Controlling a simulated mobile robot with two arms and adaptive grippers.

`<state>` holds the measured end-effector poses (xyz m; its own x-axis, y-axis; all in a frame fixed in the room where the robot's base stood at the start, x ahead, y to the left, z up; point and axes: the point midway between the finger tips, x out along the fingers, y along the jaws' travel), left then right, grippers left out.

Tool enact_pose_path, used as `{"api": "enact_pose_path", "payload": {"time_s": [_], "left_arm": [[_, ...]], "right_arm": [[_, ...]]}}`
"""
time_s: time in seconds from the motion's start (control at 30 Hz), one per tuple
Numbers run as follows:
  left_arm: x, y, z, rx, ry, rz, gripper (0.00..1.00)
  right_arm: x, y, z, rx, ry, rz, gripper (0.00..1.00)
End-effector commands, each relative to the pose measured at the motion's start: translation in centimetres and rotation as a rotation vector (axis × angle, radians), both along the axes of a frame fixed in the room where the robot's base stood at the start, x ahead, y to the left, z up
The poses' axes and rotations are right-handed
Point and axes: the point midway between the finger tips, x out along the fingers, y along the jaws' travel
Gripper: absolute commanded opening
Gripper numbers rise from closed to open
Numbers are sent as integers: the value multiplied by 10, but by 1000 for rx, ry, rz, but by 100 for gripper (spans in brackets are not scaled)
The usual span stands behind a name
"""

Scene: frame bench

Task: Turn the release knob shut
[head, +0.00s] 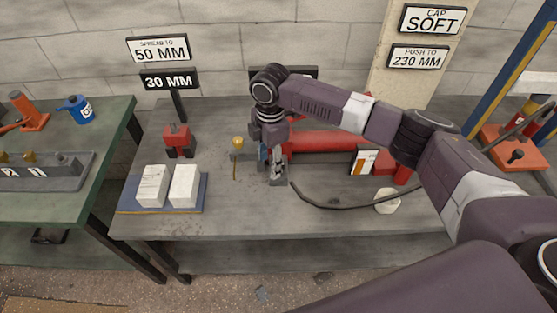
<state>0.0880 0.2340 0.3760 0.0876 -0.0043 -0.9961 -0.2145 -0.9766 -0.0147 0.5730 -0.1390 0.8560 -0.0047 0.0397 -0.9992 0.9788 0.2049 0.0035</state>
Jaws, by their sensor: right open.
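My right gripper (277,175) points down over the middle of the grey bench, with its fingers open. It is at the left end of a red cylinder (325,141), which lies on the bench partly behind my right arm. A small brass-yellow knob (238,142) sits on a grey fitting just left of the gripper, apart from the fingers. The gripper hides part of the fittings at the cylinder's end. I cannot tell for certain which part is the release knob or whether the fingers touch it. My left gripper is not in view.
Two white blocks (184,185) stand on a blue plate at the left of the bench (240,222), with a red tool (179,140) behind them. A black hose (330,207) curves right from near the gripper. A green table (110,125) stands left.

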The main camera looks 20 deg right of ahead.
Motion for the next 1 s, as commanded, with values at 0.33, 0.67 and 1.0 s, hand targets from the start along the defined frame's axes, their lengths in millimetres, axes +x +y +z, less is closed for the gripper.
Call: {"api": "enact_pose_path", "payload": {"time_s": [0.33,0.67,1.0], "left_arm": [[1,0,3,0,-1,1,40],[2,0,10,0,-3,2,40],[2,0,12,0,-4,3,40]], "right_arm": [[27,-37,24,-42,1,12,44],[27,-36,-27,-41,-1,12,44],[28,-36,-43,-40,-5,12,44]]}}
